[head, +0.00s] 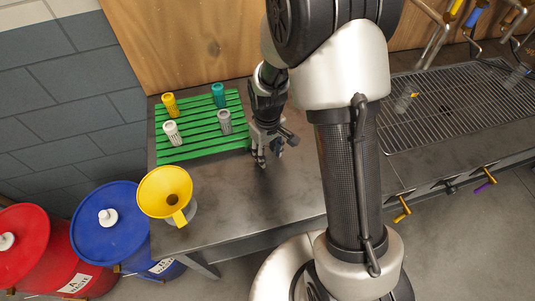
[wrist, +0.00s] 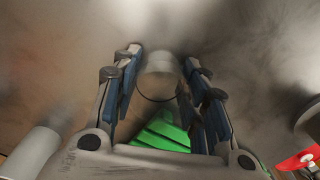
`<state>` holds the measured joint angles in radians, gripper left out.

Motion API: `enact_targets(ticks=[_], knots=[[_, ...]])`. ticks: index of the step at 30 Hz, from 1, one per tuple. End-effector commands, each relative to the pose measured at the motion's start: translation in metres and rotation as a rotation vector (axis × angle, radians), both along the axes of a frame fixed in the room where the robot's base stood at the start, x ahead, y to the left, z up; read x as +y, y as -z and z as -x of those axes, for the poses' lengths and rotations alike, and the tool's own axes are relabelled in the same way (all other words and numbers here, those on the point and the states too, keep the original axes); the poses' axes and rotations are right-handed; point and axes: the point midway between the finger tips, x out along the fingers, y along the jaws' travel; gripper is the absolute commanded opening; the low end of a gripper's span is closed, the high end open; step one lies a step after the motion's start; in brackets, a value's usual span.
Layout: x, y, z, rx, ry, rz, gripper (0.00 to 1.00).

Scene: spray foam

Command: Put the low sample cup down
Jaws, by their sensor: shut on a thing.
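My gripper (head: 262,160) points down over the bare steel bench (head: 235,195), just right of the green slatted rack (head: 195,140). In the wrist view its two fingers (wrist: 160,75) are closed around a pale, greyish low sample cup (wrist: 160,63). The cup sits between the fingertips against the blurred grey bench. In the head view the cup cannot be made out, as the fingers and wrist cover it. I cannot tell whether its base touches the bench.
Yellow (head: 169,104), teal (head: 218,95), white (head: 172,132) and grey (head: 224,121) cylinders stand on the rack. A yellow funnel (head: 160,190) is at the bench's front left. Blue (head: 105,235) and red (head: 30,250) drums stand beyond. A wire grid (head: 450,105) lies right. Bench front is clear.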

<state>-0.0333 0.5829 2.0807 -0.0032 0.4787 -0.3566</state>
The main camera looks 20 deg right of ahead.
Motion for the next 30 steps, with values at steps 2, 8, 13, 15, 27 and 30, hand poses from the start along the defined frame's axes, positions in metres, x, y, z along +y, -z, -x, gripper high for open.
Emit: enact_targets(ticks=[2,8,13,15,27,30], knots=[[0.0,0.0069,-0.0002,-0.001,0.0,0.0,0.26],[0.0,0.0051,-0.0005,-0.002,0.0,0.0,0.26],[0.0,0.0089,-0.0004,-0.002,0.0,0.0,0.41],[0.0,0.0083,-0.0004,-0.002,0.0,0.0,0.46],[0.0,0.008,-0.0004,-0.001,0.0,0.001,0.6],[0.0,0.0078,-0.0004,-0.002,0.0,0.0,0.6]])
